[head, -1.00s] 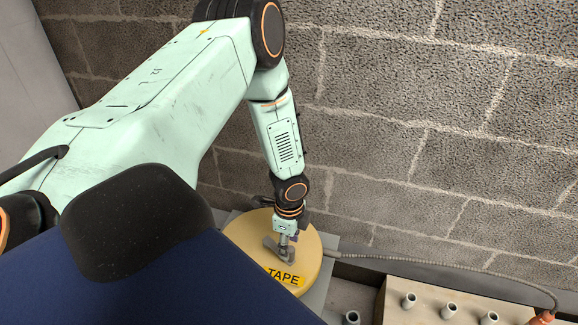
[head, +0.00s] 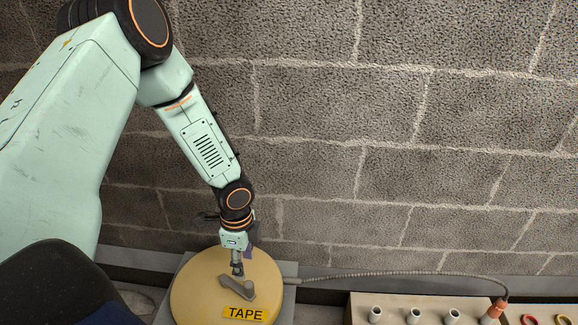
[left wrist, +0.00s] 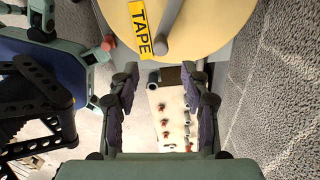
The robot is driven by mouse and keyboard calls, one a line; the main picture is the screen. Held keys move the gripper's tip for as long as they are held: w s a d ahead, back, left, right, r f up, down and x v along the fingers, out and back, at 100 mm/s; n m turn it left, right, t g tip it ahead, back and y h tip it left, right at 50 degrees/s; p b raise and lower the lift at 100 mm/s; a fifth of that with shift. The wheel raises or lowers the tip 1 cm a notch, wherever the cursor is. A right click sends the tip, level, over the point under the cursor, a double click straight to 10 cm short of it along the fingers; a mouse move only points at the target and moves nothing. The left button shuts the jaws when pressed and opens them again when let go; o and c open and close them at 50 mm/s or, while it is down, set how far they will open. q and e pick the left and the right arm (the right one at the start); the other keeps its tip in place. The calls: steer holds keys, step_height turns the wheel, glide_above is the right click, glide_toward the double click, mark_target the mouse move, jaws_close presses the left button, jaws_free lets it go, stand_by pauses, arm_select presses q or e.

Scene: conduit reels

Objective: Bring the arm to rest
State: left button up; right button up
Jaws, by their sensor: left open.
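My left arm comes in from the left of the head view, and its left gripper (head: 238,268) points down over the yellow reel (head: 195,293) marked TAPE. The grey crank handle (head: 242,294) lies across the reel's top, just below the gripper in the picture. In the left wrist view the open fingers (left wrist: 163,95) stand wide apart with nothing held between them. The reel (left wrist: 220,25) and its handle (left wrist: 170,25) show at the top of that view, beyond the fingers. My right gripper is in neither view.
A grey ribbed conduit (head: 390,274) runs right from the reel to an orange end (head: 494,311). A beige box (head: 394,302) with several grey sockets stands right of the reel. A red ring (head: 529,320) lies at the far right. A block wall (head: 330,140) stands close behind.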

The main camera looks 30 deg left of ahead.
arm_select(q)
steer(key=s+d+n+t+h, duration=0.2)
steer(key=d+n+t+h, duration=0.1)
steer(key=d+n, duration=0.75)
steer(key=s+d+f+n+g+y+p, duration=0.1)
steer(key=s+f+n, duration=0.1)
steer(key=s, duration=0.8)
steer(key=s+f+n+g+y+p, duration=0.1)
steer(key=s+f+n+g+y, duration=0.1)
steer(key=s, duration=0.8)
steer(key=shift+d, duration=0.4)
steer(key=shift+f, duration=0.1)
